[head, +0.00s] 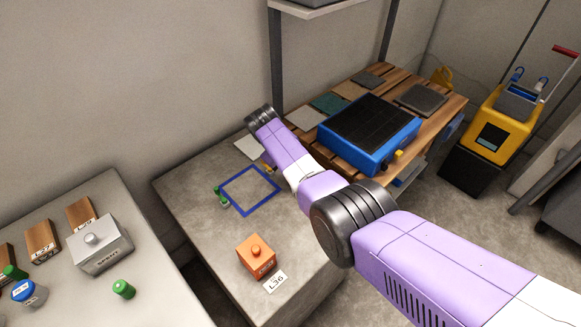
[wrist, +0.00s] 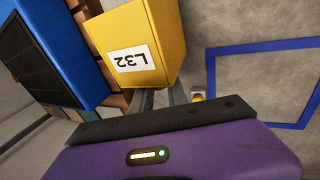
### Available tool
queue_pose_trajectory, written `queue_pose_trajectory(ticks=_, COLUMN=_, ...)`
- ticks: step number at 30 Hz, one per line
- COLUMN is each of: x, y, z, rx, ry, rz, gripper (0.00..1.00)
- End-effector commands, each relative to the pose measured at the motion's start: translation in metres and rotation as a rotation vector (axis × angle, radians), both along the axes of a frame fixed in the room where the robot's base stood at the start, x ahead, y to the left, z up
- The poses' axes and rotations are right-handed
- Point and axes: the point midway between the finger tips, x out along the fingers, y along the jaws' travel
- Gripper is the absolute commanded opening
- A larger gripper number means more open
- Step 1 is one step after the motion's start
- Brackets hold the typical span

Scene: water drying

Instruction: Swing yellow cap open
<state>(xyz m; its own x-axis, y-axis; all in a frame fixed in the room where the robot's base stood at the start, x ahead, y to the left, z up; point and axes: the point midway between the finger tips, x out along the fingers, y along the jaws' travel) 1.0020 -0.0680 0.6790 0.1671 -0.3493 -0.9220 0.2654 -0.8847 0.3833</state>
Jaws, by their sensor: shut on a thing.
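A yellow block with a white L32 label (wrist: 130,60) fills the upper middle of the wrist view. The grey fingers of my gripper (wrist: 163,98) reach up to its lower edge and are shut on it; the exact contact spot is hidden. A small yellow piece with a pale part (wrist: 197,95) sits just right of the fingers. In the head view a bit of yellow (head: 268,167) shows beside my arm, near the blue square outline. My gripper is hidden there. I cannot tell which yellow part is the cap, nor any hinge.
A blue case with a black top (head: 370,133) stands on a wooden pallet bench; it also shows in the wrist view (wrist: 68,40). A blue square outline (head: 238,210) and an orange knobbed block (head: 257,257) are on the grey table. A yellow cart (head: 497,130) stands right.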

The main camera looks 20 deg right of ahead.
Motion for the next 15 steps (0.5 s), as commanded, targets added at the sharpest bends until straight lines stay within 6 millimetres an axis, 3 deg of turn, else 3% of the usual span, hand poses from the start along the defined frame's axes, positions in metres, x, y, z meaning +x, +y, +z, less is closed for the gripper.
queue_pose_trajectory(ticks=3, x=-0.0011, y=0.0012, z=-0.0108, rx=0.004, ry=0.005, rz=-0.002, gripper=0.0)
queue_pose_trajectory(ticks=15, x=-0.0002, y=0.0024, z=-0.015, rx=0.005, ry=0.005, rz=-0.001, gripper=0.0)
